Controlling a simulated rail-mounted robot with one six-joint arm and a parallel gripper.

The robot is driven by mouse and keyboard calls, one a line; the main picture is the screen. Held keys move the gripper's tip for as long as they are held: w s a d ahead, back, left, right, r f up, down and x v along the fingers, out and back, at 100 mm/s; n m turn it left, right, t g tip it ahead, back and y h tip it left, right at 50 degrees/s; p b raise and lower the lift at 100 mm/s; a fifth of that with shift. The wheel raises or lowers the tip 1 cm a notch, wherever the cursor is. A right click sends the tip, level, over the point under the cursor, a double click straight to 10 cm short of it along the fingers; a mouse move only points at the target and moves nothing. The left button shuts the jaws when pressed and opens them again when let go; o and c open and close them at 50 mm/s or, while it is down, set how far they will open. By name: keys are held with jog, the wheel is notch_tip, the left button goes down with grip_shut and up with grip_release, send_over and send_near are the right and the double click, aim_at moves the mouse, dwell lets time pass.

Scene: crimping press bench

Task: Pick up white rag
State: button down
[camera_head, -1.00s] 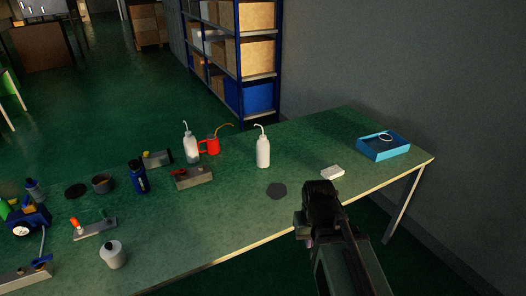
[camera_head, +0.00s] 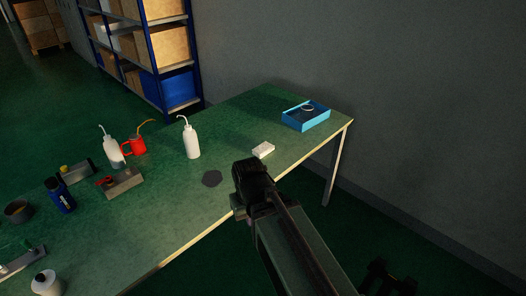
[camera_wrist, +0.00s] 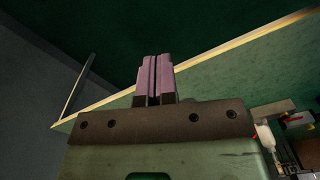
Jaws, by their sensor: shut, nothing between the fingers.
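The white rag (camera_head: 263,149) looks like a small white folded block. It lies flat on the green bench near its front edge in the head view, and I do not see it in the wrist view. My gripper (camera_head: 246,178) is in front of the bench edge, just below and left of the rag in the picture. In the wrist view my gripper (camera_wrist: 154,75) has its two purple-grey fingers together with nothing between them. In the head view its fingertips are hard to make out.
A blue tray (camera_head: 306,116) holding a ring stands at the bench's right end. A red can (camera_head: 138,145) and tools stand further left. A grey wall is behind.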

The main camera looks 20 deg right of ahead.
jog(key=shift+c, duration=0.8)
grip_release()
